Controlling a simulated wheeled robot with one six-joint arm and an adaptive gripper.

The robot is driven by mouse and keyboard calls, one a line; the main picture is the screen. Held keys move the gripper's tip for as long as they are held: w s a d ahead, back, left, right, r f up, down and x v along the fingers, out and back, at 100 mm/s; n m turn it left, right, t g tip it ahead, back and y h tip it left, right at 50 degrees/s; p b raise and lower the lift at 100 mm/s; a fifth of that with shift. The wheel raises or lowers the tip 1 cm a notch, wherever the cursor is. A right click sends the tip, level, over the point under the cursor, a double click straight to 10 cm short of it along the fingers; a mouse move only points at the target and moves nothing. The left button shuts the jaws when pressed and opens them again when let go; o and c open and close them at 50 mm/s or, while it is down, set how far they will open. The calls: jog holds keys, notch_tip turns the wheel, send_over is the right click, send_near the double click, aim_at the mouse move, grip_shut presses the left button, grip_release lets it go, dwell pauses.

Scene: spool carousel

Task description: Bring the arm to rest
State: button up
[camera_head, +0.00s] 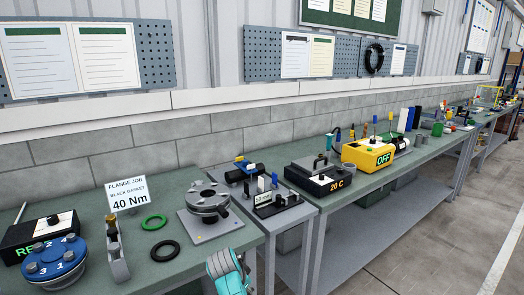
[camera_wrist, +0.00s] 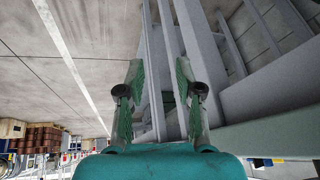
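My gripper (camera_wrist: 159,64) shows in the wrist view with its two green-padded fingers spread apart. Nothing is between the fingers. Behind them are grey bench legs and rails and the concrete floor. In the head view a teal and grey part of my arm shows at the bottom edge, in front of the green-topped bench (camera_head: 190,262). The fingers cannot be made out there, and most of the arm is out of frame.
On the bench are a blue numbered carousel (camera_head: 55,262), a metal flange (camera_head: 206,200), a green ring (camera_head: 154,222), a black ring (camera_head: 165,251) and a job card (camera_head: 126,194). A yellow box marked OFF (camera_head: 368,155) stands farther right. The floor (camera_head: 440,235) at right is clear.

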jog(key=s+d+f+n+t+y, duration=0.1)
jog(key=s+d+f+n+t, duration=0.1)
jog(key=s+d+f, duration=0.65)
jog(key=s+d+f+n+t+y, duration=0.15)
jog(key=s+d+f, duration=0.35)
jog(key=s+f, duration=0.55)
jog(key=s+d+f+n, duration=0.15)
jog(key=s+d, duration=0.25)
jog(key=s, duration=0.6)
jog(key=s+d+r+n+t, duration=0.1)
jog(key=s+d+r, duration=0.1)
jog(key=s, duration=0.4)
jog(key=s+d+r+t, duration=0.1)
jog(key=s+r+t, duration=0.1)
jog(key=s, duration=0.3)
jog(key=s+d+r+n+t, duration=0.1)
jog(key=s+r, duration=0.9)
jog(key=r, duration=0.1)
jog(key=s+d+r+t, duration=0.2)
jog(key=s+r, duration=0.8)
jog(key=r, duration=0.2)
jog(key=shift+d+r+n, duration=0.2)
jog(key=shift+d+n, duration=0.1)
jog(key=shift+n, duration=0.1)
jog(key=shift+s+t, duration=0.1)
jog(key=shift+t, duration=0.15)
